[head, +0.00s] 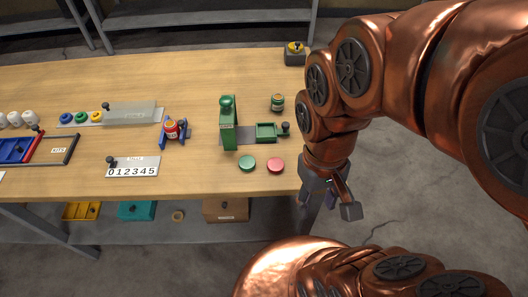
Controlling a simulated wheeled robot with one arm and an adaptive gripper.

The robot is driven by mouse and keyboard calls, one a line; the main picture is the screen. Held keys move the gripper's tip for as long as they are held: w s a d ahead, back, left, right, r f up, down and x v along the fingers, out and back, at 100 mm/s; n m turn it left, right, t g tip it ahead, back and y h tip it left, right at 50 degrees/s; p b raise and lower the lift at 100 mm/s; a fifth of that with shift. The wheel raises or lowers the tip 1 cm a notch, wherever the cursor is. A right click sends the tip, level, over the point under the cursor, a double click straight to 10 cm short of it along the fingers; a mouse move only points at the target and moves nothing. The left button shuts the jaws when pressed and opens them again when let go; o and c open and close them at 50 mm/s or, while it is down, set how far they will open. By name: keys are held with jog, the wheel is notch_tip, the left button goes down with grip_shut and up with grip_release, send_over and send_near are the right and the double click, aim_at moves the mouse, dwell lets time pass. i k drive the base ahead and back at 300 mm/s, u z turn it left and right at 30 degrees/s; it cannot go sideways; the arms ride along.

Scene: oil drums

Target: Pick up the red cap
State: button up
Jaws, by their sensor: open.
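The red cap (275,165) lies flat on the wooden table near its front edge, toward the right end. A green cap (247,163) lies just to its left, apart from it. My gripper (330,204) hangs off the table's right front corner, to the right of the red cap and clear of it. It is open, and I see nothing between its fingers. Part of the gripper is hidden by its own links.
A tall green stand (228,125) and a green tray (266,131) stand behind the caps. A small green drum (277,103) is further back. The table front (200,180) near the caps is clear.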

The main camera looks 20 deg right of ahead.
aim_at(275, 166)
jog(key=u, duration=0.45)
jog(key=k, duration=1.2)
jog(key=u, duration=1.05)
jog(key=i, duration=1.05)
jog(key=z, duration=0.75)
